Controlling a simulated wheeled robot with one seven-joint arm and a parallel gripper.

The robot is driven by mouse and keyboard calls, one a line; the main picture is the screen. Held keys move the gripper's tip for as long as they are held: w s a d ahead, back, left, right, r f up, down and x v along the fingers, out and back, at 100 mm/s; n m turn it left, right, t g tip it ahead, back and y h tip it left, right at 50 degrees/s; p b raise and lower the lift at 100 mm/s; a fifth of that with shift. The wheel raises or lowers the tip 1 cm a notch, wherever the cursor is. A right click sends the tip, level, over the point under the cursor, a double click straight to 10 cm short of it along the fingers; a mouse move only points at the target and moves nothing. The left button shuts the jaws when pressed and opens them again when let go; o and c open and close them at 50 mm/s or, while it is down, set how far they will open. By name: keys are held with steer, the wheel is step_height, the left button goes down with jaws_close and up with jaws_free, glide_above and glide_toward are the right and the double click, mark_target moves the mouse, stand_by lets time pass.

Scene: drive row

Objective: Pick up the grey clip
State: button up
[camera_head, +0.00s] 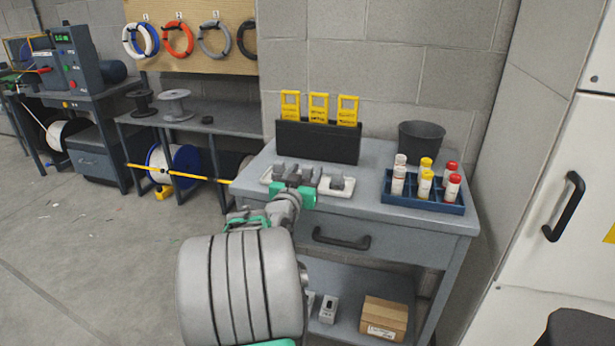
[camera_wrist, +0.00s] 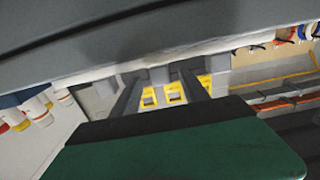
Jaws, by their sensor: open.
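A shallow white tray (camera_head: 345,192) lies on the grey workbench, in front of a black holder. Small grey pieces stand in it; one grey clip (camera_head: 337,183) shows at its right end. My gripper (camera_head: 303,175) is over the front of the tray and hides part of it. Which other grey shapes there are clips or fingers is hard to tell. In the wrist view my gripper (camera_wrist: 160,82) has its two dark fingers apart, with yellow tags behind them. I see no clip clearly between the fingers.
The black holder (camera_head: 318,142) with yellow tags (camera_head: 319,107) stands behind the tray. A blue rack (camera_head: 425,200) of capped bottles and a dark bin (camera_head: 420,143) are to the right. A cardboard box (camera_head: 384,318) sits on the lower shelf.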

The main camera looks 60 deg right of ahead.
steer(key=shift+w+d, duration=0.1)
steer(key=shift+d, duration=0.25)
jaws_close()
stand_by(0.3)
